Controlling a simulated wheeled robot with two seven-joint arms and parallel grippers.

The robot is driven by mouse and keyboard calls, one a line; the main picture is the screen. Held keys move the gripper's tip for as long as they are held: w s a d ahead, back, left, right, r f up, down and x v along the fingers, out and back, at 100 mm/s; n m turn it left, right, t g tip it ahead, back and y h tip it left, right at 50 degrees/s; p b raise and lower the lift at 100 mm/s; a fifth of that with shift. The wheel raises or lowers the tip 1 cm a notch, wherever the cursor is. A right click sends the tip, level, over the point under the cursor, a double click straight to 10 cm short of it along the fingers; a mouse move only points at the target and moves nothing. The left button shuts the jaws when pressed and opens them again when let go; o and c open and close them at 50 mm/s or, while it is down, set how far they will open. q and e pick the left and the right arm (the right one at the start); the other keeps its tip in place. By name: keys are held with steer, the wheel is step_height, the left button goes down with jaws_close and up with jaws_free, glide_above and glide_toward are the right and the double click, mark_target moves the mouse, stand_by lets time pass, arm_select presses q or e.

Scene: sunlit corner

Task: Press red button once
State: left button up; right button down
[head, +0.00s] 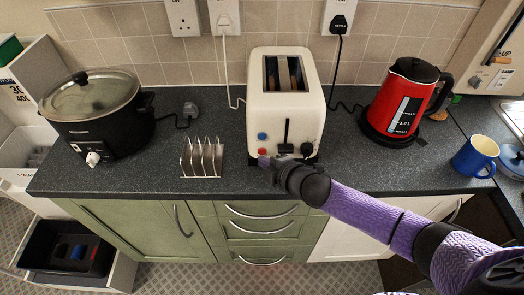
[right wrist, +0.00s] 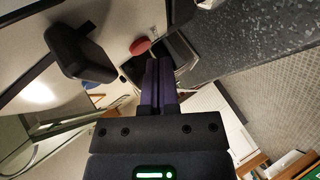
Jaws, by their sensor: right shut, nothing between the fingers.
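The red button (head: 262,151) is small and round, low on the front left of the cream toaster (head: 256,110). A blue button (head: 262,136) sits just above it. My right gripper (head: 265,161) is shut and empty, its tips close in front of the toaster and just below the red button. In the right wrist view the red button (right wrist: 140,46) shows just beyond and left of the shut purple fingertips (right wrist: 158,63). I cannot tell if they touch. My left gripper is not in view.
On the toaster's front are a black lever (head: 286,138) and a dark knob (head: 307,149). A metal toast rack (head: 202,158) and slow cooker (head: 95,118) stand left. A red kettle (head: 402,100) and blue mug (head: 474,156) stand right. Worktop (head: 165,165) is clear beside the rack.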

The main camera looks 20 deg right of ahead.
steer(key=shift+w+d, duration=0.1)
steer(key=shift+w, duration=0.2)
steer(key=shift+w, duration=0.3)
stand_by(0.5)
steer(key=shift+s, duration=0.1)
steer(key=shift+s+r+p, duration=0.1)
steer(key=shift+s+p, duration=0.25)
steer(key=shift+s, duration=0.25)
steer(key=s, duration=0.1)
steer(key=s+a+p, duration=0.1)
steer(key=s, duration=0.1)
steer(key=s+p, duration=0.1)
steer(key=s, duration=0.1)
steer(key=shift+a, duration=0.35)
steer(key=shift+w, duration=0.1)
stand_by(0.5)
